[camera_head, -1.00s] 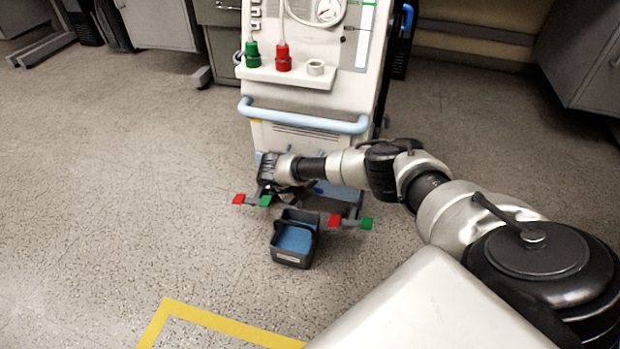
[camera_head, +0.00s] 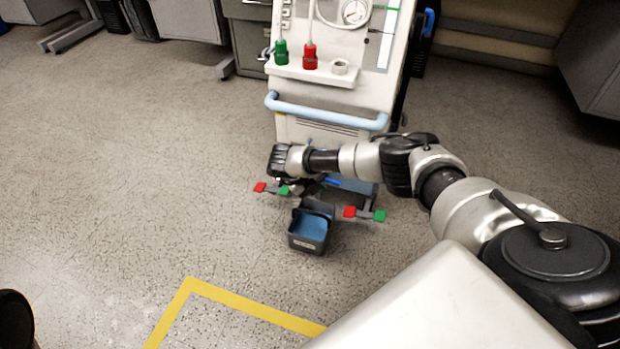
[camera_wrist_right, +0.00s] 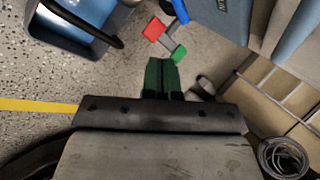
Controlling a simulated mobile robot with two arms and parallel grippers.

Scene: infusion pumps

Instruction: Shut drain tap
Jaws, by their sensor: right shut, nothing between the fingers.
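The white pump machine (camera_head: 325,90) stands at the top centre of the head view, its lower front partly hidden by my right arm. A small bright blue lever (camera_head: 332,182), perhaps the drain tap, shows low at its front. In the right wrist view a bright blue lever (camera_wrist_right: 180,11) shows at the top, beside a red-and-green pedal (camera_wrist_right: 165,35). My right gripper (camera_head: 299,186) is low in front of the machine, its fingers hardly visible there. In the wrist view the dark green fingers (camera_wrist_right: 163,64) are together and empty, apart from the lever. My left gripper is not seen.
A dark bin (camera_head: 308,243) with a blue inside stands on the floor before the machine. Red-and-green pedals (camera_head: 365,214) stick out beside it. A light blue handle bar (camera_head: 327,113) crosses the machine's front. Yellow tape (camera_head: 255,307) marks the floor. The floor at left is clear.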

